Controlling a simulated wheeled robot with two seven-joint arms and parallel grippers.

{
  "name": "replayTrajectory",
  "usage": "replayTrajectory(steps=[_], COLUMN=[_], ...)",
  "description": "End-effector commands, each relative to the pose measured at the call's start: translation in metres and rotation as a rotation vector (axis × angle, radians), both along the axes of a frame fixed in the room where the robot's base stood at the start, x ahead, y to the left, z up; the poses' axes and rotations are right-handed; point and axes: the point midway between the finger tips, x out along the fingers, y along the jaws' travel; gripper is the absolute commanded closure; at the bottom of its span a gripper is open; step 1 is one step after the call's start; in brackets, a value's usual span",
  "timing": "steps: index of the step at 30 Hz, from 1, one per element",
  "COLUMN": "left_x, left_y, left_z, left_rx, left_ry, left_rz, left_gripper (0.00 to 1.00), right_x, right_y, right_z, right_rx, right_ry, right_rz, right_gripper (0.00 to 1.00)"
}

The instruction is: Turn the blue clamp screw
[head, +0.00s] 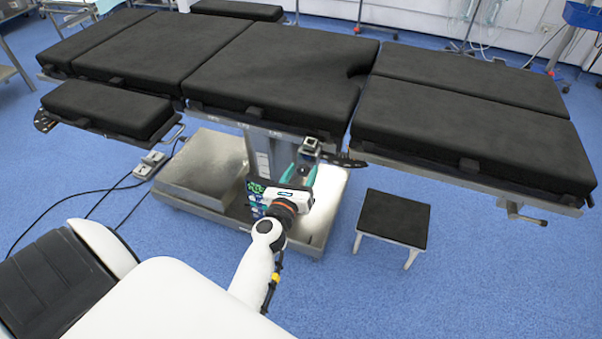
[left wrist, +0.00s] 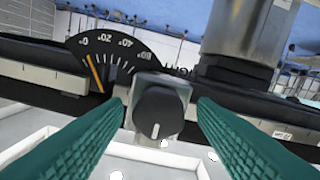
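The clamp screw is a dark grey knob (left wrist: 158,114) with a white line on its face, on a grey clamp block in the left wrist view. It looks dark, not blue. My left gripper (left wrist: 160,108) has two teal ribbed fingers, open, one on each side of the knob. I see no clear contact. In the head view my left gripper (head: 297,174) reaches up to the clamp (head: 310,147) on the table's near side rail. A black dial (left wrist: 120,62) stands behind the knob, its orange pointer near 0. My right gripper is not in view.
The black-padded operating table (head: 280,70) spans above the arm. Its metal base (head: 205,165) stands below the clamp. A small step stool (head: 393,217) is to the right. A pedal (head: 149,165) and cables lie at left. A metal cylinder (left wrist: 245,35) rises behind the rail.

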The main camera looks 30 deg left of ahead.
Motion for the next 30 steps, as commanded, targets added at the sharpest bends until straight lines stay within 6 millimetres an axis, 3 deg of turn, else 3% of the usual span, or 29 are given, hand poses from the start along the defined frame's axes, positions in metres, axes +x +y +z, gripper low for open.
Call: replayTrajectory(steps=[11,30], left_x=[0.0,0.0], left_y=[0.0,0.0], left_z=[0.01,0.096], left_rx=[0.002,0.001], left_ry=[-0.002,-0.001], left_rz=[-0.001,-0.001], left_gripper=[0.48,0.48], right_x=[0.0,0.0], right_y=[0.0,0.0], right_z=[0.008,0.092], right_rx=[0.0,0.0], right_ry=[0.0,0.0], right_rz=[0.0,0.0], right_gripper=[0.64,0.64])
